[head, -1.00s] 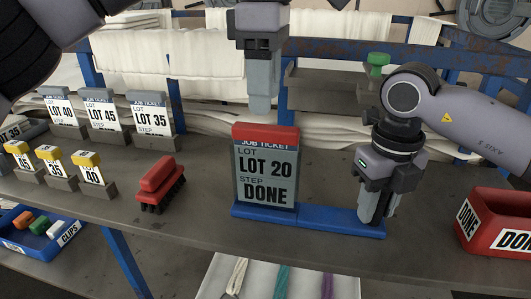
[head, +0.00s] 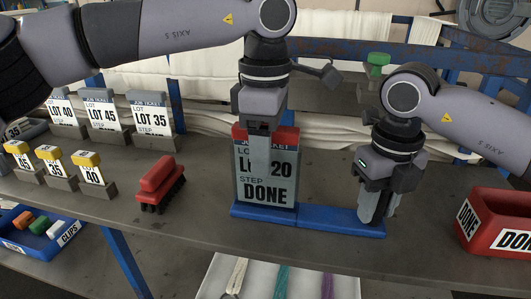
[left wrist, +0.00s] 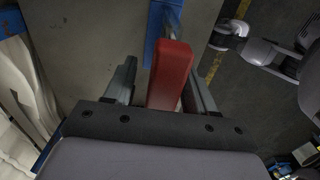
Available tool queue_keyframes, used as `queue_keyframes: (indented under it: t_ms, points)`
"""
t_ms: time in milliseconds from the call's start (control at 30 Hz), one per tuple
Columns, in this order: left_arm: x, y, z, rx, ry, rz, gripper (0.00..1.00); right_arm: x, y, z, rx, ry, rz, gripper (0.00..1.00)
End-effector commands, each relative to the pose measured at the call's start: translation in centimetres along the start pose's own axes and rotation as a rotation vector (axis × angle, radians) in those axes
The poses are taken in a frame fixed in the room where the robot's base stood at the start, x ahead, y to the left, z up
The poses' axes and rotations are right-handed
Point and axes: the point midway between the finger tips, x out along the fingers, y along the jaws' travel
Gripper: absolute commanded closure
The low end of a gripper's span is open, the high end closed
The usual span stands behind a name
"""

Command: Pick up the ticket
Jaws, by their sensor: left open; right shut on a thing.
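The job ticket (head: 283,185), a grey card reading LOT 20 DONE with a red top bar, stands upright in a blue stand (head: 310,218) on the table. My left gripper (head: 259,170) is open at the ticket's top and hides part of its face. In the left wrist view the red top bar (left wrist: 172,75) lies between the two open fingers, with gaps at both sides. My right gripper (head: 377,212) is shut on the right end of the blue stand; its fingertips are low there and the grip itself is hard to see.
A red brush (head: 160,185) lies to the left. Lot tickets (head: 102,115) and yellow-topped tags (head: 90,168) stand in grey blocks further left. A red DONE bin (head: 497,222) is at the right. A blue rail and white cloth are behind.

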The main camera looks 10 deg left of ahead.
Motion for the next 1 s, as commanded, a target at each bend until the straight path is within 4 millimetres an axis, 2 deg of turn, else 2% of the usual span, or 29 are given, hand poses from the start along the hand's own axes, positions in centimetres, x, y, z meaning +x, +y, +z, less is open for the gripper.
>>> queue_keyframes:
  t_ms: [67,100,233,267,533,667,833,1000]
  points:
    - [0.0,0.0,0.0,0.000,0.000,0.000,0.45,0.0,0.0,0.0,0.000,0.000,0.000,0.99]
    - [0.0,0.0,0.0,0.000,0.000,0.000,0.51,0.0,0.0,0.0,0.000,0.000,0.000,0.99]
    - [0.0,0.0,0.0,0.000,0.000,0.000,0.94,0.0,0.0,0.0,0.000,0.000,0.000,0.99]
    - [0.0,0.0,0.0,0.000,0.000,0.000,1.00,0.0,0.0,0.0,0.000,0.000,0.000,0.99]
    - [-0.1,0.0,0.0,0.000,0.000,0.001,1.00,0.0,0.0,0.0,0.000,0.000,0.000,0.99]
    - [-0.9,0.1,0.1,0.000,-0.001,0.003,1.00,0.0,0.0,0.0,0.000,0.000,0.000,0.99]
    - [-4.1,0.1,0.1,0.000,-0.002,0.006,1.00,0.0,0.0,0.0,0.000,0.000,0.000,0.99]
    - [-9.0,0.0,0.2,-0.002,-0.003,0.006,1.00,0.0,0.0,0.0,0.000,0.000,0.000,0.99]
